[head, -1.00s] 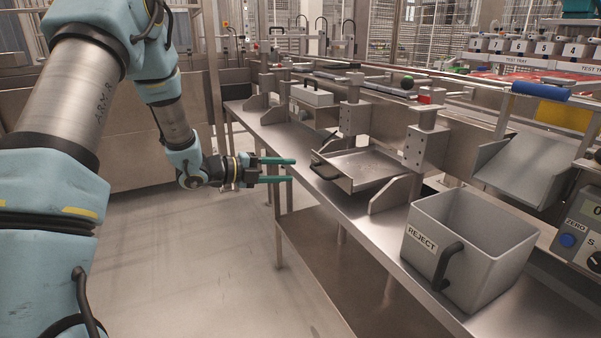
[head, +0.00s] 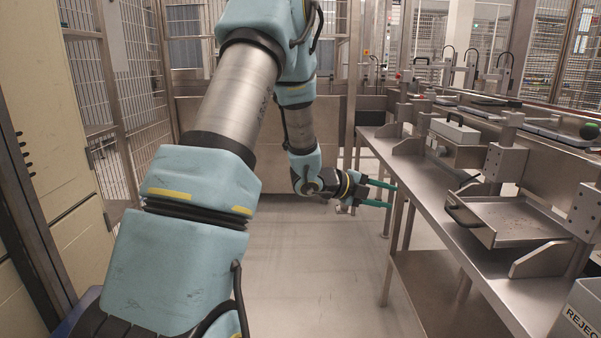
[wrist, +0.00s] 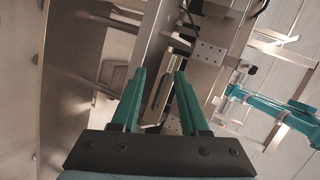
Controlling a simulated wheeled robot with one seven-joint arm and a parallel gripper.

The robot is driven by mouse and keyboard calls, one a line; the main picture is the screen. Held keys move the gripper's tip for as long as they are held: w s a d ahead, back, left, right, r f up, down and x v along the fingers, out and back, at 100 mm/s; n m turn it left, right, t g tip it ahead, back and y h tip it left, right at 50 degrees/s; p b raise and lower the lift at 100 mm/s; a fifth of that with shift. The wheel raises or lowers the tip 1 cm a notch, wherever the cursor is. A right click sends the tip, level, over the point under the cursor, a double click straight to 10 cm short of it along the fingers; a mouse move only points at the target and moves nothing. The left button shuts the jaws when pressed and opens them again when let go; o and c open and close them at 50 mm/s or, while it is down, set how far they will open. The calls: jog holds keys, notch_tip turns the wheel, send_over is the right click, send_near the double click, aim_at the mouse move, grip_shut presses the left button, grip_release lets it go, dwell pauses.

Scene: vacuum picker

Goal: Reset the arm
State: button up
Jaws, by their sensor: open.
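My gripper (head: 380,193) is open and empty, its two green fingers pointing right toward the steel bench (head: 440,235). It is in the air to the left of the bench's edge. My arm runs from the lower left up and then down to the gripper. In the wrist view my gripper (wrist: 160,95) shows both green fingers apart with nothing between them; the bench and fixtures lie beyond.
A steel tray (head: 510,218) with a black handle sits on the bench. A lidded grey box (head: 455,130) is farther back. The reject bin (head: 582,318) is cut off at the lower right. Mesh fencing (head: 120,100) stands at the left. The floor (head: 310,265) below my gripper is clear.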

jog(key=w+a+n+t+y, duration=0.2)
jog(key=a+n+t+y, duration=0.2)
jog(key=a+n+y, duration=1.1)
jog(key=s+a+f+n+g+h, duration=0.15)
jog(key=s+a+n+g, duration=0.35)
jog(key=s+a+n, duration=1.15)
notch_tip(320, 180, up, 16)
jog(key=s+m+p, duration=0.1)
jog(key=s+p, duration=0.1)
jog(key=p, duration=1.3)
jog(key=shift+s+a+g+p, duration=0.35)
jog(key=shift+g+p, duration=0.05)
jog(key=shift+o, duration=0.2)
